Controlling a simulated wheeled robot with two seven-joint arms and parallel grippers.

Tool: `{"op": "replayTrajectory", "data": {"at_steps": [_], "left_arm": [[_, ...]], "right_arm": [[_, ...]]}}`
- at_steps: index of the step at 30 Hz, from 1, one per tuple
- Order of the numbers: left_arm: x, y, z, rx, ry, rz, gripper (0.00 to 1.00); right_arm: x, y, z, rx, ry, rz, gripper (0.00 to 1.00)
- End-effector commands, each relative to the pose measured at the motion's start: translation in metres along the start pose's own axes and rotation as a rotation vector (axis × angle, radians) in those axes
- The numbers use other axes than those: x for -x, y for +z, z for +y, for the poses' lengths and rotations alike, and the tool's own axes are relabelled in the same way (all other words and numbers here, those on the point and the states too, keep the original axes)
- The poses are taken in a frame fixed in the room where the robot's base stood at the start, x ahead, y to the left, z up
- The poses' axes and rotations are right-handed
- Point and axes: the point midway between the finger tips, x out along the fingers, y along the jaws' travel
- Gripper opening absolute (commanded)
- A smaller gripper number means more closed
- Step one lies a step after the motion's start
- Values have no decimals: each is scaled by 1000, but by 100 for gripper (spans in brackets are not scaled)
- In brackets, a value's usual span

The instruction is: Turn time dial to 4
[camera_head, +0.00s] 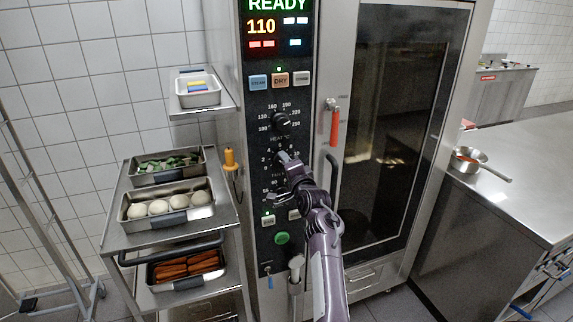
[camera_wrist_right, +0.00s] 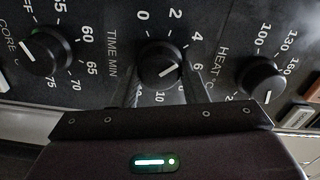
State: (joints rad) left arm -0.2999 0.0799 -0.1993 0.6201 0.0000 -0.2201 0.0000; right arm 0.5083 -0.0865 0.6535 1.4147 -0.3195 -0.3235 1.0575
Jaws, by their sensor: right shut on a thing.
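The time dial (camera_wrist_right: 158,62) is a round black knob labelled TIME MIN on the oven's dark control panel (camera_head: 262,197). In the right wrist view its white pointer mark is directed to the right and slightly up, between the 4 and the 6. My right gripper (camera_wrist_right: 161,88) is shut on this dial, with one finger on each side of it. In the head view my right gripper (camera_head: 285,163) reaches the panel from below and covers much of the dial. My left gripper is not in view.
The heat dial (camera_head: 281,121) sits above, and the core dial (camera_wrist_right: 45,52) is on the other side. The oven display (camera_head: 277,25) reads READY and 110. A door handle (camera_head: 333,125) is close right. A tray cart (camera_head: 140,238) stands left; a steel counter (camera_head: 530,180) is right.

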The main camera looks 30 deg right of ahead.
Motion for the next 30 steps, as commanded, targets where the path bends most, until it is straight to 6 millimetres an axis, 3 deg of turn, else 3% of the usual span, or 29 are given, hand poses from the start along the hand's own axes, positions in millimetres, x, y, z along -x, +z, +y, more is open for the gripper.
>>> {"op": "replayTrajectory", "data": {"at_steps": [1, 20, 21, 24, 26, 30], "left_arm": [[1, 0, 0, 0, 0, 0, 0], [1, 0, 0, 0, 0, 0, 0], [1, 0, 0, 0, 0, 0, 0], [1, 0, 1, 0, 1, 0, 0], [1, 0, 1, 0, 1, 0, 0], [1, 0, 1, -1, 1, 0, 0]], "right_arm": [[-1, -3, -9, -14, -16, 7, 17], [-1, -3, -9, -59, -18, 6, 17], [-1, -3, -9, -59, -18, 6, 42], [-1, -3, -9, -59, -17, 6, 55], [-1, -3, -8, -59, -15, 6, 61], [-1, -2, -5, -60, -9, 4, 61]]}}
